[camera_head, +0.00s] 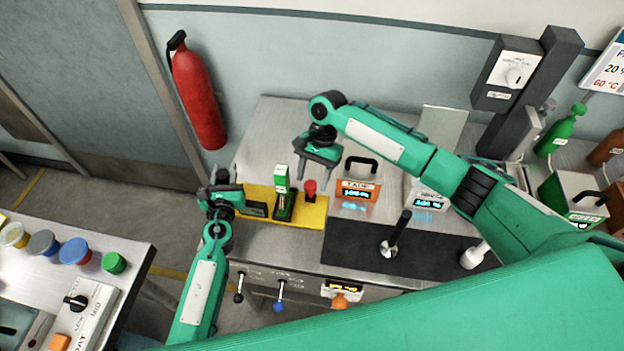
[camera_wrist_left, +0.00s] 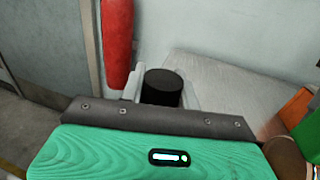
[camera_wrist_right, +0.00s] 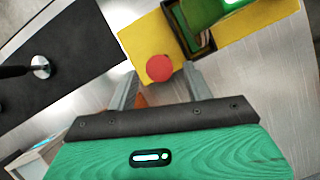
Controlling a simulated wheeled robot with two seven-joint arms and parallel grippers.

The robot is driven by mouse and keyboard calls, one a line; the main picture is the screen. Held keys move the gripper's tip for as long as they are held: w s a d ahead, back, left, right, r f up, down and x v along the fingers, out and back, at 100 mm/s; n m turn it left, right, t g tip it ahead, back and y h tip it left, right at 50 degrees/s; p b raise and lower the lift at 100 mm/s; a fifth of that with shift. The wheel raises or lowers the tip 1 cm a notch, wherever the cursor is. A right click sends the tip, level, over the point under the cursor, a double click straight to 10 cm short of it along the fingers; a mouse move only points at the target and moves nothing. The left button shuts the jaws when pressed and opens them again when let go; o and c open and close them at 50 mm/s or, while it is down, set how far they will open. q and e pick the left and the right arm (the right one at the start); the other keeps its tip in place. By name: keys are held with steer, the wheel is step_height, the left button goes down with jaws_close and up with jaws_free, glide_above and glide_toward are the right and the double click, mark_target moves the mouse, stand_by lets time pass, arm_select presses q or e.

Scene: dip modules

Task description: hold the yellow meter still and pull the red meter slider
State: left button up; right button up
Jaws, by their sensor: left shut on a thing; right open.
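The yellow meter (camera_head: 315,212) lies flat on the steel bench as a long yellow base, with an upright green part (camera_head: 282,190) in a slot. Its red slider knob (camera_head: 310,187) stands to the right of the green part and shows in the right wrist view (camera_wrist_right: 159,68). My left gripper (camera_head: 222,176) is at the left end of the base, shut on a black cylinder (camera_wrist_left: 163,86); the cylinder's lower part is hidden. My right gripper (camera_head: 313,174) is open above the red knob. In the right wrist view the knob appears between the fingertips, apparently not gripped.
An orange-framed display (camera_head: 357,195) and a white display (camera_head: 428,198) stand to the right. A black mat (camera_head: 350,247) with a dark lever (camera_head: 396,235) lies in front. A red extinguisher (camera_head: 198,95) hangs on the wall behind my left gripper.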

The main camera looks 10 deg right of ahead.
steer(key=shift+x, duration=0.8)
jaws_close()
steer(key=shift+s+a+r, duration=0.1)
steer(key=shift+s+a, duration=0.2)
steer(key=shift+s, duration=0.45)
steer(key=shift+s+a, duration=0.3)
steer(key=shift+s, duration=0.4)
jaws_free()
steer(key=v, duration=1.2)
steer(key=shift+d, duration=0.1)
